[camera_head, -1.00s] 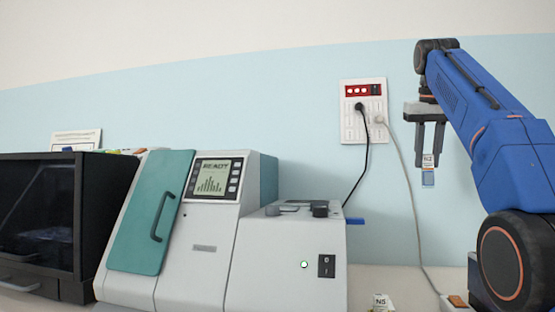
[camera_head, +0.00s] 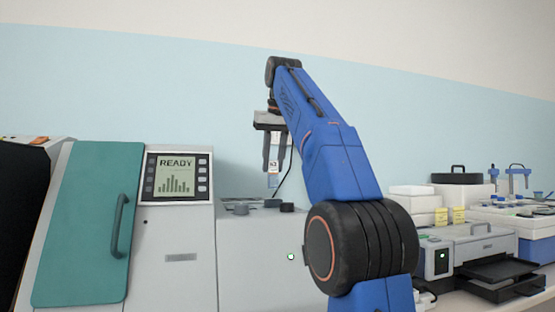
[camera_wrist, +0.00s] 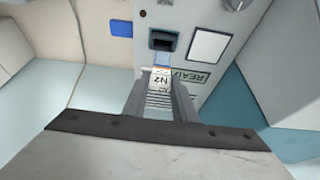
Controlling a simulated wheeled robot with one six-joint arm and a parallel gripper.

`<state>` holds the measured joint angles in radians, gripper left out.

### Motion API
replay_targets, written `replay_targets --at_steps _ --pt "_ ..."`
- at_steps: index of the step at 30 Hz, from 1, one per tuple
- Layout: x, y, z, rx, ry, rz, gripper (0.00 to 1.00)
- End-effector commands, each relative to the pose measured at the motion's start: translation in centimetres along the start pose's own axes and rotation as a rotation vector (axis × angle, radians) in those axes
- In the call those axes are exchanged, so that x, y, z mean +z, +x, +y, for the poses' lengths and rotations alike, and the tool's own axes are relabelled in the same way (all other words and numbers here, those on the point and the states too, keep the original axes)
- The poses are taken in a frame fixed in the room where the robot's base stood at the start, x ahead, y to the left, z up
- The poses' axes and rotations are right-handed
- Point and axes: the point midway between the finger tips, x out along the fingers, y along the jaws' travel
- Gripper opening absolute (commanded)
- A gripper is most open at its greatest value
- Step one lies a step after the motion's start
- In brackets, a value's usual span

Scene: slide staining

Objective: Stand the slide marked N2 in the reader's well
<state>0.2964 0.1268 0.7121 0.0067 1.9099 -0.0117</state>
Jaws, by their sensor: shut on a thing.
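My gripper (camera_head: 273,158) is shut on the slide marked N2 (camera_head: 273,168), which hangs upright between the fingertips. In the wrist view the slide (camera_wrist: 160,76) shows its N2 label, and the gripper (camera_wrist: 160,92) holds it by that labelled end. The reader (camera_head: 182,250) is a pale machine with a READY screen. In the wrist view its dark well (camera_wrist: 163,41) lies just beyond the slide's free end. The slide appears above the reader's top and apart from it. In the head view the well cannot be made out clearly.
A teal door (camera_head: 90,225) with a handle is at the reader's left. Small dark parts (camera_head: 286,207) stand on its lower top. A blue piece (camera_wrist: 121,28) lies beside the reader. A grey printer-like device (camera_head: 470,245) and stacked boxes are on the right.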

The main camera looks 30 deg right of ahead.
Motion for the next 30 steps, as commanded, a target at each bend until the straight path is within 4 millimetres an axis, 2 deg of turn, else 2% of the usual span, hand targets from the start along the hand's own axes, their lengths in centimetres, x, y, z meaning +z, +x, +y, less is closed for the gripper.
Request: replay_targets --at_steps 30 --pt "1.9 4.5 0.0 0.000 0.000 -0.001 0.02"
